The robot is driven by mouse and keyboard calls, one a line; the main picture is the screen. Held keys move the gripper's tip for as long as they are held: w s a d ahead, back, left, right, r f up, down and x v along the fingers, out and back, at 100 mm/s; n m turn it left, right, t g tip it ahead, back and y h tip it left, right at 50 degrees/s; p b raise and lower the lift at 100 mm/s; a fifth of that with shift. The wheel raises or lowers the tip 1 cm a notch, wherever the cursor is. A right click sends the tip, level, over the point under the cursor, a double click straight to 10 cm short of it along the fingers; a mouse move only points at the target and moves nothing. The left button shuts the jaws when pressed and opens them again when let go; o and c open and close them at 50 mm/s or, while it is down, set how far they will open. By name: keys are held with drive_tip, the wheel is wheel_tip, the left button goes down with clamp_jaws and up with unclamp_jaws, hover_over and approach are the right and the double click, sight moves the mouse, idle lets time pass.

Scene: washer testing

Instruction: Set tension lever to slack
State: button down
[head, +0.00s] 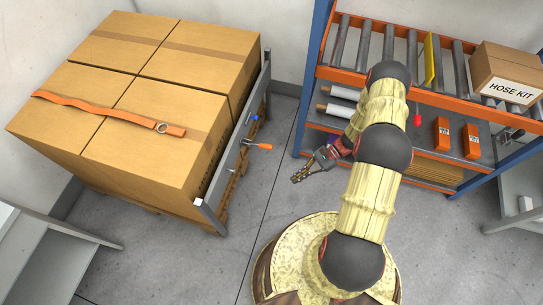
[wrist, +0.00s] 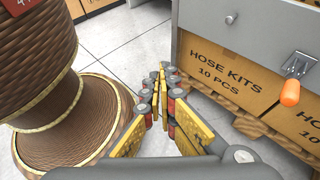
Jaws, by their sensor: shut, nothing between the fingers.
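The tension lever (head: 261,146) has an orange handle and sticks out from the grey rail (head: 222,178) along the right side of the boxes. In the wrist view the lever (wrist: 290,92) is at the right, its orange handle hanging down from a metal mount on the grey panel (wrist: 245,28).
Large cardboard boxes (head: 150,110) with an orange strap (head: 95,108) on top fill the left. A blue knob (head: 255,117) is on the rail near the lever. An orange-and-blue roller shelf (head: 400,88) with a hose kit box (head: 505,78) stands right. Grey floor (head: 225,255) lies bare between.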

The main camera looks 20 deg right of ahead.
drive_tip(key=w+a+f+m+t+y+b, duration=0.15)
drive_tip(key=f+m+t, duration=0.25)
drive_tip(key=f, duration=0.5)
drive_tip(key=w+a+f+m+t+y+b, duration=0.15)
drive_tip(key=f+m+t, duration=0.3)
drive_tip(key=f, duration=0.45)
drive_tip(key=w+d+r+m+t+h, duration=0.1)
drive_tip(key=w+d+r+m+t, duration=0.1)
drive_tip(key=w+d+t, duration=0.3)
drive_tip(key=w+d+m+p, duration=0.1)
drive_tip(key=w, duration=0.3)
drive_tip(key=shift+w+r, duration=0.15)
drive_tip(key=shift+r, duration=0.2)
drive_tip(key=b, duration=0.3)
approach(260, 146)
drive_tip(key=shift+w+a+f, duration=0.35)
drive_tip(key=shift+a+f, duration=0.25)
drive_tip(key=shift+f, duration=0.05)
drive_tip(key=shift+w+a+f, duration=0.4)
drive_tip(key=shift+a+f, duration=0.25)
drive_tip(key=shift+w+a+f, duration=0.35)
drive_tip(key=shift+a+f, duration=0.25)
drive_tip(key=shift+f, duration=0.1)
